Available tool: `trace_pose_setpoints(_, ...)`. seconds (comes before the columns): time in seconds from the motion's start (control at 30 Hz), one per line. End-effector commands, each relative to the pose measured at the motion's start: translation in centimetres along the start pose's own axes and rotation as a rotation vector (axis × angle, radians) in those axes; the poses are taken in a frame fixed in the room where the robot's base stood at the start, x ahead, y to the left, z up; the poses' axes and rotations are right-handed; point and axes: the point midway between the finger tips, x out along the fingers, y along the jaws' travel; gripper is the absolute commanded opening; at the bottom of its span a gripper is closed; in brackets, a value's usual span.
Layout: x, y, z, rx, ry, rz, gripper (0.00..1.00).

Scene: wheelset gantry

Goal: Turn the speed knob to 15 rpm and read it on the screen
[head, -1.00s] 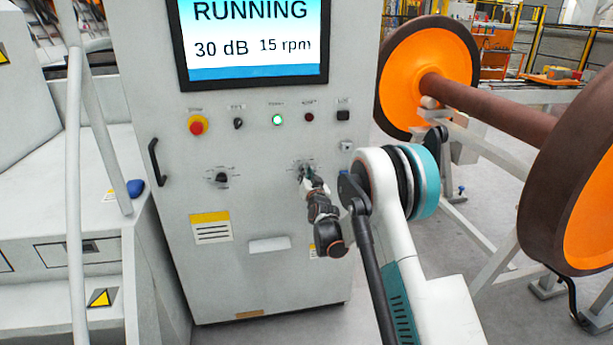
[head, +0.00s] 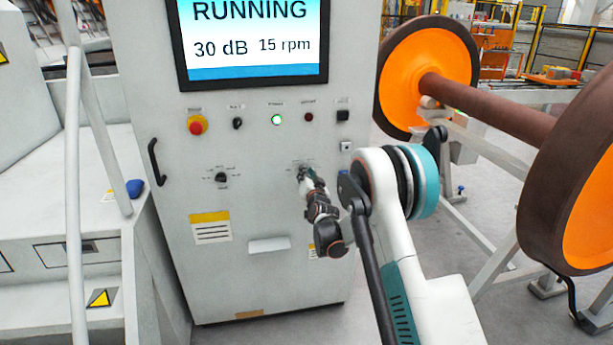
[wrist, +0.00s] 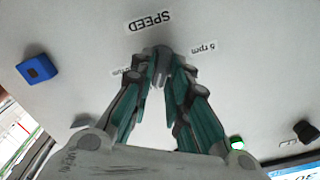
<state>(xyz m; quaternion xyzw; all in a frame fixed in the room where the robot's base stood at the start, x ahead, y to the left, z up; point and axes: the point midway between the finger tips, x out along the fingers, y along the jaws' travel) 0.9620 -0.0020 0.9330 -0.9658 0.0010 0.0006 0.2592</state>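The speed knob (wrist: 161,60) is a small grey knob on the cabinet front, under the upside-down SPEED label (wrist: 150,21) in the wrist view. My gripper (wrist: 161,72) has its teal fingers closed in on both sides of the knob. In the head view my gripper (head: 304,172) is at the dial and hides most of it. A "5 rpm" mark (wrist: 202,49) shows beside the knob; another mark is partly covered by a finger. The screen (head: 252,40) reads RUNNING, 30 dB and 15 rpm.
Above the dial are a red stop button (head: 197,125), a lit green lamp (head: 277,119) and black switches. Another knob (head: 221,177) is to the left. A blue box (wrist: 37,68) is near the speed knob. An orange wheelset (head: 425,75) stands right of the cabinet.

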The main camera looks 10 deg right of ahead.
Motion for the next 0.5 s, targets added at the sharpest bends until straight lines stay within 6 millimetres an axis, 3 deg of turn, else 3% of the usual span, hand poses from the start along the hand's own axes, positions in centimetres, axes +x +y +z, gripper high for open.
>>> trace_pose_setpoints(0.37,-0.1,0.0,0.0,-0.001,0.000,0.000,0.32)
trace_pose_setpoints(0.5,-1.0,0.0,-0.1,-0.001,0.000,0.000,0.32)
